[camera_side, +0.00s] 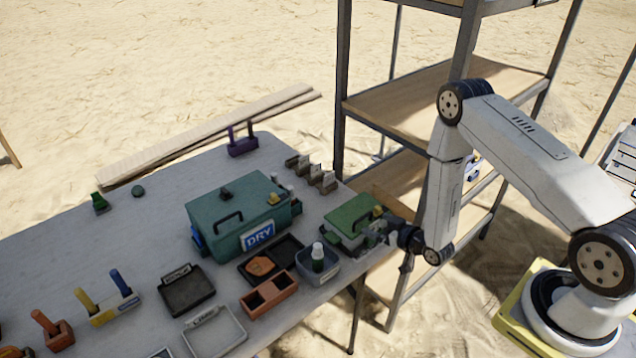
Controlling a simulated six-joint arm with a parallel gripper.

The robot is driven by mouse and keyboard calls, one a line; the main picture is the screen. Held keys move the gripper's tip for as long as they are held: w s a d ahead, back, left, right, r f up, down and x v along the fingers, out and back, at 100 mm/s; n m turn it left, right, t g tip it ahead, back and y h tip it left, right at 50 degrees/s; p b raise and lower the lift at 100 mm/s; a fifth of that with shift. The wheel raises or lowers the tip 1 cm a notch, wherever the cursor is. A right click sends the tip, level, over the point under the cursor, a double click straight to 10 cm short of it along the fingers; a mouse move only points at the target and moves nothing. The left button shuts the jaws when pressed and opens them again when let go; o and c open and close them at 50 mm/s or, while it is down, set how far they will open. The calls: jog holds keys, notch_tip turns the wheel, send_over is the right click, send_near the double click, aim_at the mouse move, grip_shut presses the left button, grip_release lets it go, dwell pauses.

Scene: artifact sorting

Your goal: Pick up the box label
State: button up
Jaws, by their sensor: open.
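A teal box (210,215) with dark handles stands on the grey table. A blue and white label reading "DRY" (258,236) is on its front face. I cannot tell whether this is the box label of the task; no separate loose label is clear. My gripper (384,238) is at the table's right edge, beside a smaller green-lidded box (352,215), well to the right of the DRY label. It is open; its fingers are small and hard to make out against the clutter there, and I see nothing held.
In front of the teal box are a dark tray (262,282), an orange two-part tray (270,304) and a grey bin (330,272) holding a bottle (318,252). Another dark tray (187,302) lies to the left. A shelf rack (410,100) stands behind my arm. The table's left-middle area is mostly clear.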

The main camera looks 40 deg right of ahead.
jog(key=shift+c, duration=0.2)
dwell(0.3)
jog(key=c, duration=1.2)
jog(key=shift+r, duration=0.1)
notch_tip(320, 180, up, 10)
dwell(0.8)
jog(key=w+a+r, duration=0.1)
jog(key=a+r, duration=0.7)
jog(key=r, duration=0.6)
jog(key=shift+w+a, duration=0.15)
jog(key=shift+a, duration=0.25)
